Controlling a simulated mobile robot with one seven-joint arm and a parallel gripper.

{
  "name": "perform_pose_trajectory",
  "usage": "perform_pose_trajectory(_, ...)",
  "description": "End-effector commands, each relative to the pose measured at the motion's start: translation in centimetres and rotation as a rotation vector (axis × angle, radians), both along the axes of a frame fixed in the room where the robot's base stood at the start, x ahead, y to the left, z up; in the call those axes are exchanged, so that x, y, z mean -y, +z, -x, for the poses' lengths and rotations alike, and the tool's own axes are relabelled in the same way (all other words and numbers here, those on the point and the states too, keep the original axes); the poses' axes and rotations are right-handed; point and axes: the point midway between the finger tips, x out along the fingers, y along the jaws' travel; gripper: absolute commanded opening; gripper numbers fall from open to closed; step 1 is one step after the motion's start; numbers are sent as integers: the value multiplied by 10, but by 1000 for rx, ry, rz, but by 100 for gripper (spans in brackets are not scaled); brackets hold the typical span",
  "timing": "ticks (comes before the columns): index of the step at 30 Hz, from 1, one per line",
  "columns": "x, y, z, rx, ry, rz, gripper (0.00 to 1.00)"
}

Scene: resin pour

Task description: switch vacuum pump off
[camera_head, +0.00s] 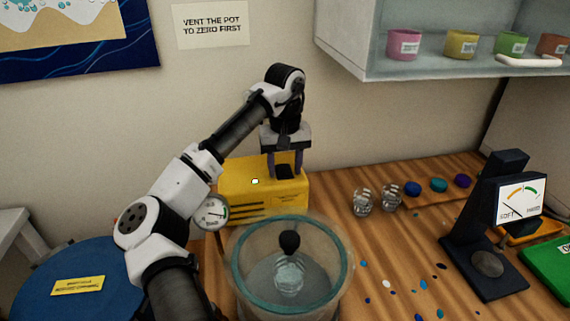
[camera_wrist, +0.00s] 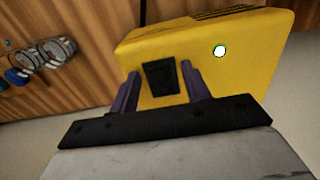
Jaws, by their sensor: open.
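The vacuum pump is a yellow box (camera_head: 240,190) at the back left of the wooden bench, with dark vent slots low on its front. It also fills the upper right of the wrist view (camera_wrist: 235,80). A black switch (camera_wrist: 161,78) sits on its face. A small round white light (camera_wrist: 220,51) lies to the switch's right in the wrist view. My gripper (camera_head: 285,172) is over the right end of the pump. In the wrist view my gripper (camera_wrist: 160,90) is open, with one finger on each side of the switch. I cannot tell whether the fingers touch it.
A clear pot (camera_head: 340,262) with a teal rim stands in front of the pump, near a round gauge (camera_head: 212,212). Glass jars (camera_head: 363,201) and coloured pots stand to the right. A hardness tester (camera_head: 490,220) stands farther right. A glass-fronted cabinet (camera_head: 350,60) hangs above.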

Motion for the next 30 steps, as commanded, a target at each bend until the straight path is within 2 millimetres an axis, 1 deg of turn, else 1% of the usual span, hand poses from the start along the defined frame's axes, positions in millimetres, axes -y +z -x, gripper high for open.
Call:
perform_pose_trajectory(7, 0, -1, 0, 0, 0, 0, 47)
perform_pose_trajectory(8, 0, -1, 0, 0, 0, 0, 45)
perform_pose_trajectory(15, 0, -1, 0, 0, 0, 0, 13)
perform_pose_trajectory(18, 0, -1, 0, 0, 0, 0, 3)
perform_pose_trajectory(23, 0, 3, -1, -14, 0, 4, 3)
perform_pose_trajectory(30, 0, 9, -4, -98, 2, 21, 3)
